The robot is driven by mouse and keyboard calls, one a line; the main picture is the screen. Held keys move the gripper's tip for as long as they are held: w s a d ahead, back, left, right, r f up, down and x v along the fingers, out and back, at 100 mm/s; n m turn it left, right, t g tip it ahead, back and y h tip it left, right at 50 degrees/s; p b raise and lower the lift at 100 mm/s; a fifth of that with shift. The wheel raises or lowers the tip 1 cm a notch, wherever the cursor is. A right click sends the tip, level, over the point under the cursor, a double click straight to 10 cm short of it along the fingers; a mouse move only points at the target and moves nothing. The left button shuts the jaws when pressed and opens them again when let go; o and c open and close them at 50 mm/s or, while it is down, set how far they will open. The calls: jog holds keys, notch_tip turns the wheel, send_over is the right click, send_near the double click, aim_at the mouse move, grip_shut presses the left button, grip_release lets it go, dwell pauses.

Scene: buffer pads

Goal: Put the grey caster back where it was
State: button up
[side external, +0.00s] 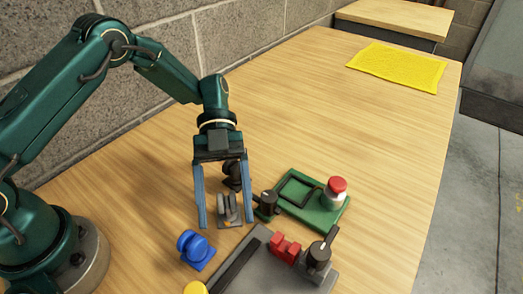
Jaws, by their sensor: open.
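The grey caster (230,212) is in the lower middle of the side external view, left of the green pad (317,212). It appears upright, low near the wooden table. My gripper (226,222) points down with its two blue fingers spread, one on each side of the caster. Gaps show between the fingers and the caster. I cannot tell whether the caster's base touches the table. A dark part behind the caster is partly hidden by the fingers.
A blue caster (195,249) stands close in front. A grey base (247,281) carries a red part (285,247) and a dark knob (319,254). The green pad has a red button (337,187) and a black knob (267,203). A yellow mat (397,66) lies far right; the table between is clear.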

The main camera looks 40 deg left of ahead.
jog(key=shift+n+t+h, duration=0.3)
jog(key=shift+n, duration=0.1)
jog(key=r, duration=0.2)
jog(key=w+r, duration=0.1)
jog(key=r, duration=0.5)
jog(key=shift+w+a, duration=0.3)
jog(key=shift+a, duration=0.05)
jog(key=w+a+r+n+t+y, duration=0.2)
jog(key=w+a+r+n+t, duration=0.4)
jog(key=n+t, duration=0.45)
jog(key=w+a+r+n+t+y, duration=0.35)
jog(key=a+r+n+t, duration=0.25)
jog(key=r+n+t, duration=0.45)
jog(key=s+d+f+m+g+h, duration=0.1)
jog(key=s+d+f+g, duration=0.1)
jog(key=s+d, duration=0.15)
jog(key=s+d+f+m+g, duration=0.1)
jog(key=s+d+f+g, duration=0.15)
jog(key=s, duration=0.25)
jog(key=s+a+f+n+g+y, duration=0.3)
jog(key=s+a+f+n, duration=0.3)
jog(key=s+f, duration=0.2)
jog(key=shift+s+f+y, duration=0.2)
jog(key=shift+s+y, duration=0.25)
jog(key=shift+y, duration=0.4)
